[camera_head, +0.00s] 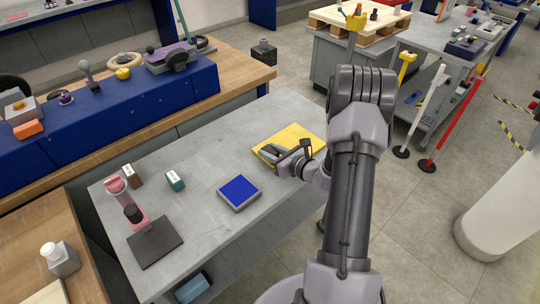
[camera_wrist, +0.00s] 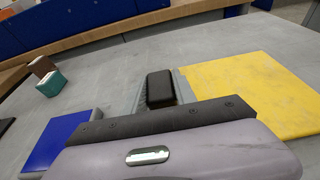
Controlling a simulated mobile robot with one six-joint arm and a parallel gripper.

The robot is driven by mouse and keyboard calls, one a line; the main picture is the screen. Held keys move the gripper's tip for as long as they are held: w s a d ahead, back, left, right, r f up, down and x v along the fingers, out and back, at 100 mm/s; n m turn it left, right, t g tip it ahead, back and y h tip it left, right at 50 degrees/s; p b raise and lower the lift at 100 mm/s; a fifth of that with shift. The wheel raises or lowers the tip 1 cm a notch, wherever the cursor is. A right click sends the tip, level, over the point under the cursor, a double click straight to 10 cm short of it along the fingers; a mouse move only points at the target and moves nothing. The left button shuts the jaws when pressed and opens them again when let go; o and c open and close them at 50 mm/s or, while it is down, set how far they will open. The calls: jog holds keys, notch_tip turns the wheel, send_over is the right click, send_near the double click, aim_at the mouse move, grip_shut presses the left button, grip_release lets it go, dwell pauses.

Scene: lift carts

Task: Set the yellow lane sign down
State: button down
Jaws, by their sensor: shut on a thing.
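The yellow lane sign (camera_head: 299,135) is a flat yellow panel above or on the grey table (camera_head: 179,226). It lies roughly level at the table's far right part. In the wrist view it fills the right side (camera_wrist: 252,90). My gripper (camera_head: 272,152) is at its near left edge and shut on it. In the wrist view, a grey finger with a black pad (camera_wrist: 161,90) shows beside the sign's left edge; the grip itself is mostly hidden. I cannot tell whether the sign touches the table.
A blue-topped block (camera_head: 239,190) lies left of my gripper. A green block (camera_head: 175,181), a brown block (camera_head: 132,175) and a pink stand on a dark base (camera_head: 154,244) are further left. Bare table lies between them. Posts and a grey cart (camera_head: 435,60) stand beyond the table.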

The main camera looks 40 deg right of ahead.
jog(key=shift+r, duration=0.15)
jog(key=c, duration=1)
grip_release()
